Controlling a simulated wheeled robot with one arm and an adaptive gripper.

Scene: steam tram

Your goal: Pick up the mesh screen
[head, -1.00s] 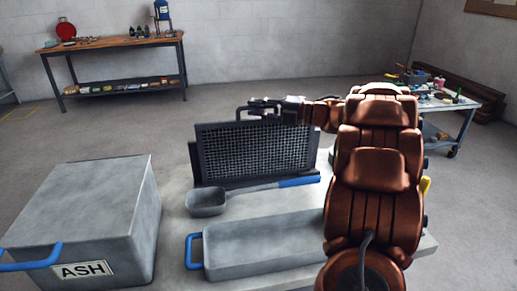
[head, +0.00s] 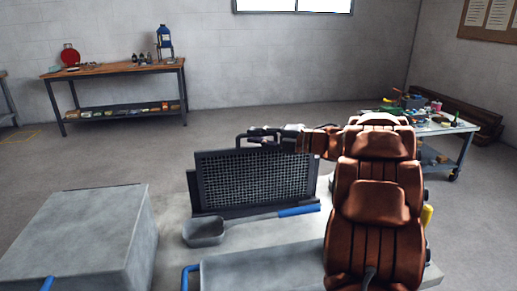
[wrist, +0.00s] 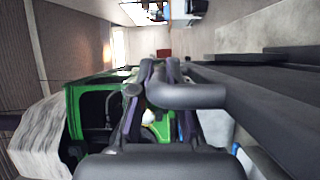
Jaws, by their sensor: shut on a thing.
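The mesh screen (head: 255,180) is a dark framed panel with a fine grid. In the head view it stands upright at the back of the grey surface, with a looped handle on its top edge. My gripper (head: 268,135) is at that handle, shut on it, coming in from the right. In the wrist view my gripper (wrist: 155,88) has its fingers against the dark bent handle (wrist: 190,95). Whether the screen's lower edge touches its support is hard to tell.
A blue-handled scoop (head: 205,232) lies in front of the screen. A grey tray (head: 265,275) with a blue handle is nearer, and a large grey box (head: 80,230) is at left. A workbench (head: 115,70) and a cluttered table (head: 450,128) stand farther back.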

